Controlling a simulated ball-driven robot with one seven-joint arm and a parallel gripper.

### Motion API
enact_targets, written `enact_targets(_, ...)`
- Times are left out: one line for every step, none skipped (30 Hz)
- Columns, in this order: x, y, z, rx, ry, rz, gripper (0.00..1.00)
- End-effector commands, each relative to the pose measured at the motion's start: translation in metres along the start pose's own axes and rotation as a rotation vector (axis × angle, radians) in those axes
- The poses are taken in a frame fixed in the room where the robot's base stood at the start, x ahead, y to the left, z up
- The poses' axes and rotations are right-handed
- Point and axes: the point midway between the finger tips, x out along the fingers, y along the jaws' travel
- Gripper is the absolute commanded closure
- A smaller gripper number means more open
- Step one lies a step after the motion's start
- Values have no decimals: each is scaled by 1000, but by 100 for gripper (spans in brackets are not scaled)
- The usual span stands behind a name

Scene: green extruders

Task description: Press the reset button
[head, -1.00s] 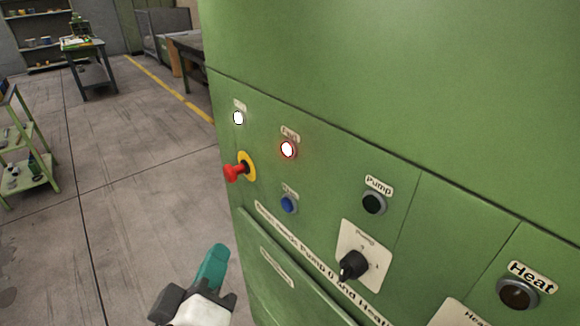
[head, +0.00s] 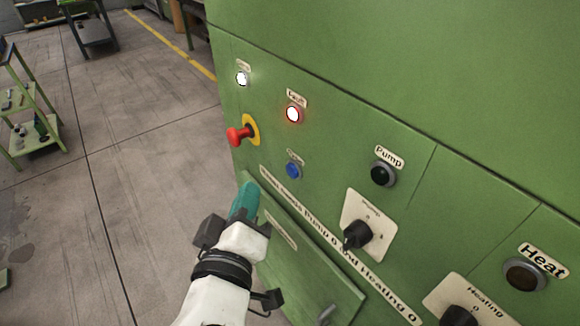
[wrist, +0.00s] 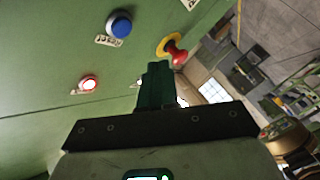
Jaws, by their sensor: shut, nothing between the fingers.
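The blue reset button (head: 293,170) sits on the green machine panel, below the lit red fault lamp (head: 293,114). In the wrist view the blue button (wrist: 119,24) is at the upper left, with a label reading Reset beside it. My gripper (head: 245,190) has teal fingers and is shut and empty. In the head view it is to the left of and a little below the button. In the wrist view the fingers (wrist: 156,85) point up, right of and below the button, apart from it.
A red emergency stop knob (head: 238,134) on a yellow collar juts out left of the button. A black pump switch (head: 357,234) and a dark pump lamp (head: 382,173) are to the right. A green shelf cart (head: 35,130) stands at the left; the floor between is clear.

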Motion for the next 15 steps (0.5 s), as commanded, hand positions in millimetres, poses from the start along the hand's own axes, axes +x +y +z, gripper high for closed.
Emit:
enact_targets(5, 5, 3, 0, -2, 2, 100)
enact_targets(8, 7, 5, 0, -2, 2, 100)
enact_targets(11, 10, 8, 0, -2, 1, 100)
enact_targets(13, 11, 10, 1, -1, 1, 100)
enact_targets(16, 13, 12, 1, -1, 1, 100)
enact_targets(19, 15, 14, 1, -2, 2, 100)
enact_targets(21, 16, 16, 1, -2, 2, 100)
enact_targets(23, 18, 17, 1, -2, 2, 100)
enact_targets(25, 19, 18, 1, -1, 1, 100)
enact_targets(26, 20, 19, 1, -1, 1, 100)
enact_targets(28, 20, 20, 1, -1, 1, 100)
enact_targets(29, 21, 21, 0, -1, 1, 100)
enact_targets(30, 22, 22, 0, -1, 1, 100)
enact_targets(30, 22, 22, 0, -1, 1, 100)
enact_targets(31, 23, 22, 0, -1, 1, 100)
